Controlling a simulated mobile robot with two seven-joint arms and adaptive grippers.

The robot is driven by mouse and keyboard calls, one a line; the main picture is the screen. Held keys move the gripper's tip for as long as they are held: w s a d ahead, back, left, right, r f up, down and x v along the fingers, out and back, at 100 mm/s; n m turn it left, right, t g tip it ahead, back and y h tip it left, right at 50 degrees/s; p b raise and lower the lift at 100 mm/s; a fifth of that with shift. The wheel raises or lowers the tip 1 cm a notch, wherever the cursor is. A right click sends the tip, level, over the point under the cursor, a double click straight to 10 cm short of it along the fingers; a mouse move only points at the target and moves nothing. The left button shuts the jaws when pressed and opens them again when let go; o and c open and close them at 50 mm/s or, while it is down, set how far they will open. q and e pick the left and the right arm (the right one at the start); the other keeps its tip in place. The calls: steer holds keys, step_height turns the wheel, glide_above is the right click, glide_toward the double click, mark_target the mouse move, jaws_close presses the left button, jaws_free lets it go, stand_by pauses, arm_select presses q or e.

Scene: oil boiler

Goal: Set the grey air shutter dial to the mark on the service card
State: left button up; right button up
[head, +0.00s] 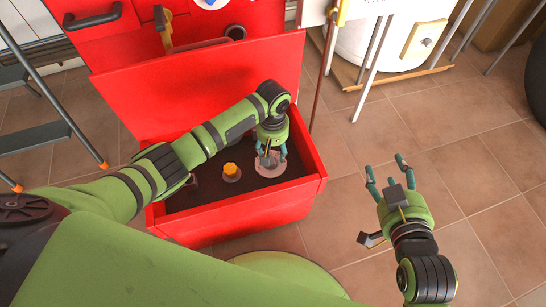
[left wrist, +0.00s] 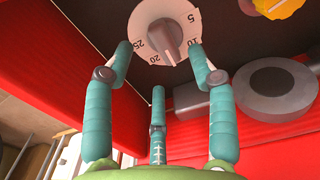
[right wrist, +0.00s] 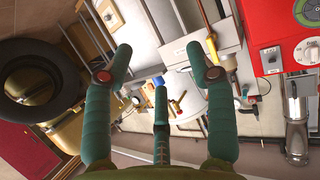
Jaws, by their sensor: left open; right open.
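The grey air shutter dial (left wrist: 165,38) is a grey knob on a pale round scale marked 5, 10, 20 and 25. It lies in the dark floor of the red open casing, and its pale scale shows in the head view (head: 270,170). My left gripper (head: 270,155) is right over the dial, open, fingers pointing down. In the left wrist view its fingertips (left wrist: 160,58) spread around the scale's lower part; I cannot tell whether they touch it. My right gripper (head: 386,175) is open and empty over the tiled floor. I cannot make out the service card.
A yellow knob (head: 231,171) stands left of the dial. A dark grey round fitting (left wrist: 275,88) is near it in the left wrist view. The red casing's walls (head: 312,160) surround the dial. A stepladder (head: 40,135) stands at the left. The tiled floor (head: 460,160) at right is clear.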

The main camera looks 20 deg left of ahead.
mark_target(273, 158)
arm_select(q)
step_height(273, 158, down, 3)
steer(key=shift+r+b, duration=0.2)
steer(key=shift+b, duration=0.4)
steer(key=shift+f+b, duration=0.5)
steer(key=shift+f, duration=0.55)
jaws_close()
arm_select(e)
steer(key=a+r+n+t+y, duration=0.1)
steer(key=a+r+t+y, duration=0.1)
steer(key=r+t, duration=0.2)
steer(key=a+r+t+y, duration=0.2)
steer(key=r+t, duration=0.1)
steer(key=r, duration=0.7)
steer(key=shift+s+n+t+y, duration=0.3)
steer(key=shift+n+t, duration=0.1)
